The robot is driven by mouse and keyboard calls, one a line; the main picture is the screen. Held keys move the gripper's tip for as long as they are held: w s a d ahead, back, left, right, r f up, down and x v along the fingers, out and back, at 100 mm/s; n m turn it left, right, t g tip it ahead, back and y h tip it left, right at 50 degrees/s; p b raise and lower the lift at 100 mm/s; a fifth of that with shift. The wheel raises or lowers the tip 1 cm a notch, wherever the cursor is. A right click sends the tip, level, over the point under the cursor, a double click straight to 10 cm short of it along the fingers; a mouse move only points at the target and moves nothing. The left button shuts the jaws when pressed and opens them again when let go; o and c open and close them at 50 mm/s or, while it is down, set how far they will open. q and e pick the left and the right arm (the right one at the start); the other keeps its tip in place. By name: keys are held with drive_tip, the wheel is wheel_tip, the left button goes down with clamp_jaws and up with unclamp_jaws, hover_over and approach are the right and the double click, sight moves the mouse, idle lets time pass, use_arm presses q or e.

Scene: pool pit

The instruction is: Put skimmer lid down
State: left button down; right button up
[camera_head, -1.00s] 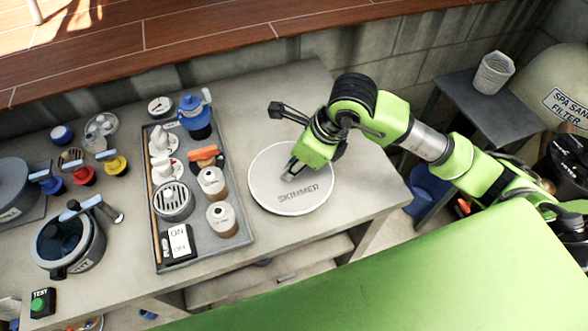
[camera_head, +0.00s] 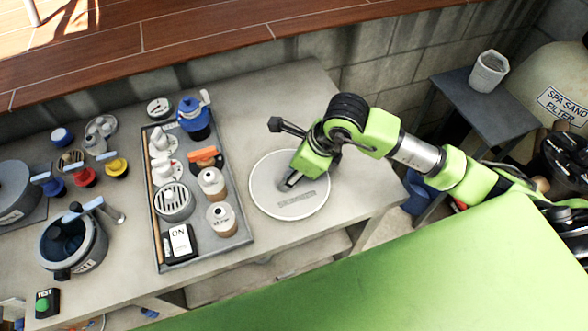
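The skimmer lid (camera_head: 306,204) is a round, pale grey disc with a raised rim and blurred lettering. It lies flat over the right part of the grey worktop, right of the tray. My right gripper (camera_head: 286,184) comes down over the lid from the upper right, with its fingertips at the lid's middle. It appears shut on the lid there, though the exact grip is small and partly hidden. I cannot tell whether the lid's underside touches the worktop. My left gripper is not in view.
A grey tray (camera_head: 240,236) with valves, caps and a switch box stands left of the lid. The worktop (camera_head: 272,100) behind the lid is clear. A small side table (camera_head: 490,107) with a cup stands at right.

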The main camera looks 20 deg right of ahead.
drive_tip(key=b+v, duration=0.2)
drive_tip(key=v, duration=1)
